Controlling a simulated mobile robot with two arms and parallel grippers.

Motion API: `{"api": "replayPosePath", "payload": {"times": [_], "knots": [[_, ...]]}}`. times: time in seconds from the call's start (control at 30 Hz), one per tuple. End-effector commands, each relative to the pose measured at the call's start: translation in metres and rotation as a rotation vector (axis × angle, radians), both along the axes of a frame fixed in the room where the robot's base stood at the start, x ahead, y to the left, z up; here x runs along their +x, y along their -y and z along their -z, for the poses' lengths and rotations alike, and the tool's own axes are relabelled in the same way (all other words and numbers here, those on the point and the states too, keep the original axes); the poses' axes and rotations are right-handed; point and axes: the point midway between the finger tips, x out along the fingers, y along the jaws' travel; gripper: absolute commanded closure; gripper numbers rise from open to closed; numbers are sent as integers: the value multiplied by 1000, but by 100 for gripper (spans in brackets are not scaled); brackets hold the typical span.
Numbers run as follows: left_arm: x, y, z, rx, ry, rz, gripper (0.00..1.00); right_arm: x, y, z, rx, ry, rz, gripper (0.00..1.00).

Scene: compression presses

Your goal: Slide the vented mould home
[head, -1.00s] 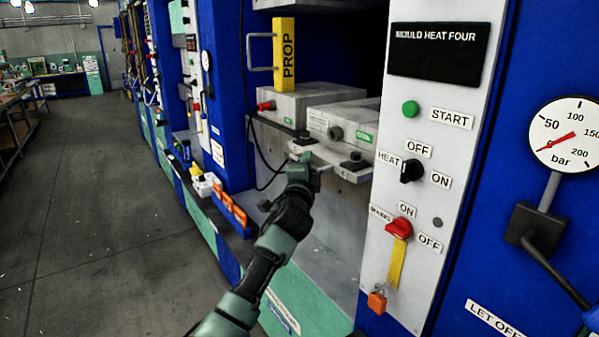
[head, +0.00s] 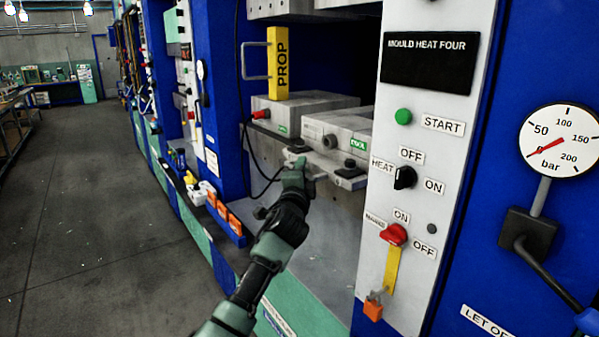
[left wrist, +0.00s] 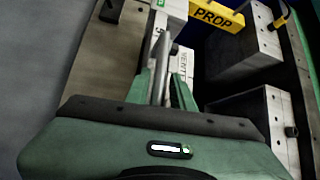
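In the head view two grey mould blocks sit in the press opening. The left block (head: 297,109) has a red plug and a green tag. The right block (head: 325,126) has a dark round fitting and a green tag. In the left wrist view a pale block (left wrist: 184,62) ahead of the fingers carries partly hidden lettering that looks like VENTED. Contact with the block cannot be told. My right gripper is out of view.
A yellow PROP post (head: 279,62) with a handle stands at the back left block. The ledge (head: 345,180) carries dark knobs. The white control panel (head: 432,110) and pressure gauge (head: 560,145) stand to the right. Open floor (head: 95,220) lies to the left.

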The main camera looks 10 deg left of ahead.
Motion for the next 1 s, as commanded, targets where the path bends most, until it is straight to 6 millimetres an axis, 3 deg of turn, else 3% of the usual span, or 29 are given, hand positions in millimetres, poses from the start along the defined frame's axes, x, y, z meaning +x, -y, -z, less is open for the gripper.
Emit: {"api": "replayPosePath", "payload": {"times": [0.03,0.6,1.0], "knots": [[-2,5,7,-2,-9,9,66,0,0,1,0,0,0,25],[-72,3,8,-2,5,1,66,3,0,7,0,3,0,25],[-82,3,7,-1,6,-1,66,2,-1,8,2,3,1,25]]}}
